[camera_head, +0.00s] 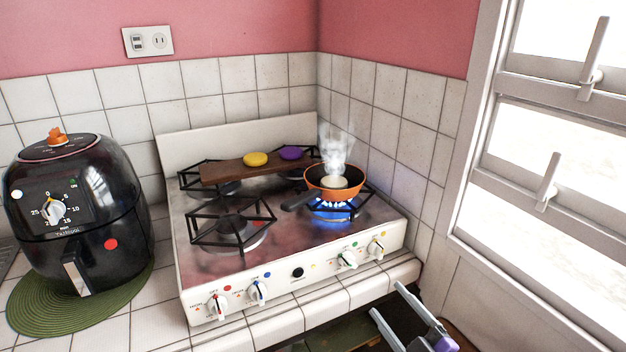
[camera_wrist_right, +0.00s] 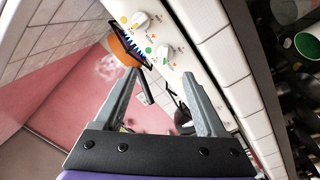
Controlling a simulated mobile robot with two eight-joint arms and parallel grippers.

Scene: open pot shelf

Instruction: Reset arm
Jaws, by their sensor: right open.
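My right gripper (camera_head: 386,299) is at the bottom right of the head view, in front of the stove's front right corner and low beside the counter edge. Its two grey fingers are spread apart with nothing between them. In the right wrist view the open fingers (camera_wrist_right: 161,75) point toward the stove front, with the knobs and the orange pan beyond them. The gripper looks clear of the stove, though the exact gap cannot be told. My left gripper is not in view.
An orange pan (camera_head: 350,183) steams over a lit blue burner on the white stove (camera_head: 310,255). A brown board (camera_head: 222,173) with a yellow and a purple disc lies behind. A black air fryer (camera_head: 85,215) stands left on a green mat (camera_head: 35,308). A window (camera_head: 540,150) is right.

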